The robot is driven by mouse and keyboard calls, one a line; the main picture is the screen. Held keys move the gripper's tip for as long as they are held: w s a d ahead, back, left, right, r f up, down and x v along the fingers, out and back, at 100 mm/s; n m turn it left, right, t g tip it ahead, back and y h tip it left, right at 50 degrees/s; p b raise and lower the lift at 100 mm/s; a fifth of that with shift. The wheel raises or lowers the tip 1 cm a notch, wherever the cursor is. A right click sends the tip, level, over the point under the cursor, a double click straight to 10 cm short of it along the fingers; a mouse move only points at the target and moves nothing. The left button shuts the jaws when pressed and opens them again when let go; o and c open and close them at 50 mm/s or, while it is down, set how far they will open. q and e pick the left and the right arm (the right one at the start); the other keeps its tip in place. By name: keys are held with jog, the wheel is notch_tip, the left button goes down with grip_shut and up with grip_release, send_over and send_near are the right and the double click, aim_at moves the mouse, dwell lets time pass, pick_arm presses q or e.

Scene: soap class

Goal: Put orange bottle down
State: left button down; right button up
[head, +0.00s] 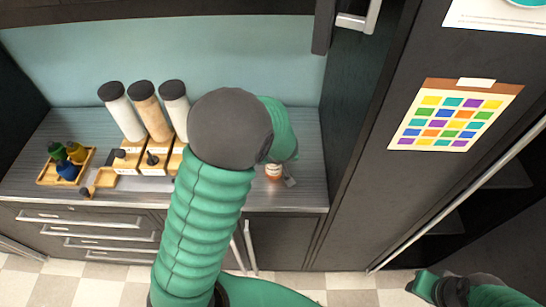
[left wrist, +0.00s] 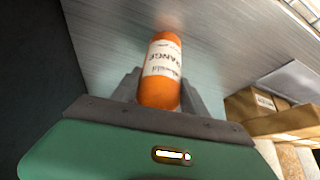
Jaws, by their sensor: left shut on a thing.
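The orange bottle (left wrist: 160,90) has a white label reading "ORANGE" and lies between the two grey fingers of my left gripper (left wrist: 158,88) in the left wrist view. The fingers are shut on it. The bottle's far end is close to the grey counter surface; I cannot tell whether it touches. In the head view the bottle (head: 274,171) shows only in part below my left arm, over the right part of the counter (head: 300,140). My left arm hides most of the gripper there. My right gripper (head: 424,285) is at the lower right edge, away from the counter; its fingers are not clear.
Wooden holders (head: 153,160) with tall dark-topped containers (head: 150,110) stand left of my left arm. A wooden tray (head: 47,175) with small bottles is at the far left. A dark cabinet wall (head: 345,130) bounds the counter at right. Some counter right of the bottle is clear.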

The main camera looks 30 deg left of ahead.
pick_arm(q)
jog(key=shift+w+d+f+b, duration=0.1)
jog(key=shift+f+b, duration=0.15)
jog(key=shift+b, duration=0.05)
jog(key=c, duration=0.8)
grip_release()
jog(key=shift+a, duration=0.25)
jog(key=shift+o, duration=1)
jog(key=shift+a, duration=0.35)
jog(key=shift+a+f, duration=0.1)
jog(key=shift+a, duration=0.35)
jog(key=shift+d, duration=0.7)
jog(key=shift+d+r+p, duration=0.1)
jog(key=shift+r+p, duration=0.4)
jog(key=s+a+p+v, duration=0.1)
jog(key=v, duration=1)
jog(key=s+d+f+m+g+h, duration=0.2)
jog(key=s+d+f+m+h, duration=0.2)
jog(key=s+d+m, duration=0.3)
jog(key=s+f+m, duration=0.1)
jog(key=s, duration=0.3)
jog(key=shift+d, duration=0.25)
pick_arm(e)
jog(key=shift+a+r, duration=0.4)
jog(key=shift+r, duration=0.45)
